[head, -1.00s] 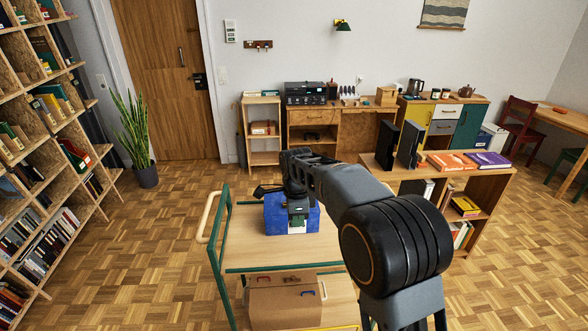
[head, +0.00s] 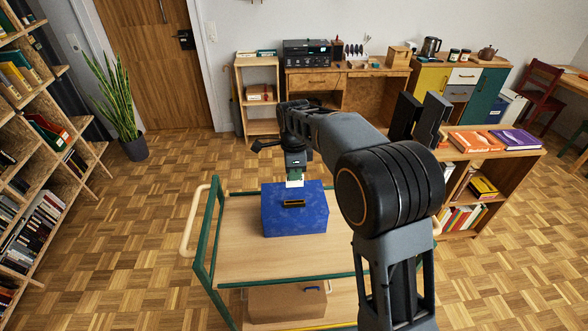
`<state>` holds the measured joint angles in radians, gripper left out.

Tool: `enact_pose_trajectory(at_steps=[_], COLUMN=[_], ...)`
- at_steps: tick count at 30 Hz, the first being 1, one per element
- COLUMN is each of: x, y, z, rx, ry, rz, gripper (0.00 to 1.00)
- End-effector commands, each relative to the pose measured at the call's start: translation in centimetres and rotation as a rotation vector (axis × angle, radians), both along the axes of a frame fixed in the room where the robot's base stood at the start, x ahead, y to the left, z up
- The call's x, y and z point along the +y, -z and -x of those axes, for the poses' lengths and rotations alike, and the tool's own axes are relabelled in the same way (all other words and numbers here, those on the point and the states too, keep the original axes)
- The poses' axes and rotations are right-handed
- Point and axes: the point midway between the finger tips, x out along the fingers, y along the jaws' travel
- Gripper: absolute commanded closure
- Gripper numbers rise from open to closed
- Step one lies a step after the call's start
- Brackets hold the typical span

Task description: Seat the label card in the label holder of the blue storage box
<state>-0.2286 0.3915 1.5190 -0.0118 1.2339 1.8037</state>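The blue storage box (head: 281,221) stands on the trolley's top board, its front face towards me. A label holder (head: 294,204) with a brass-coloured rim and a dark middle sits on that front face. The white label card (head: 294,184) hangs upright from my gripper (head: 294,177), which appears shut on its upper edge. The card shows above the label holder, near the box's upper edge, and is apart from the holder. The fingertips are small and partly dark, with green at the tips.
The trolley (head: 240,255) has green rails and a pale handle at left. A cardboard-brown box (head: 285,304) is on its lower shelf. A low bookcase (head: 497,166) stands at right and a tall bookshelf (head: 45,165) at left. Bare top board surrounds the blue box.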

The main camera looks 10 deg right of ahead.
Motion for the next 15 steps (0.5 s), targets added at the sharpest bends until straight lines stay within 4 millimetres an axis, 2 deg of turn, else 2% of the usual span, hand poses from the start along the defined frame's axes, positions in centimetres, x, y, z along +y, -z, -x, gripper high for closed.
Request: enact_pose_trajectory(at_steps=[14, 15], x=[0.23, 0.23], y=[-0.59, -0.03], z=[0.04, 0.05], rx=[0.000, 0.001], ry=[-0.003, -0.004], rz=[0.001, 0.001], gripper=[1.00, 1.00])
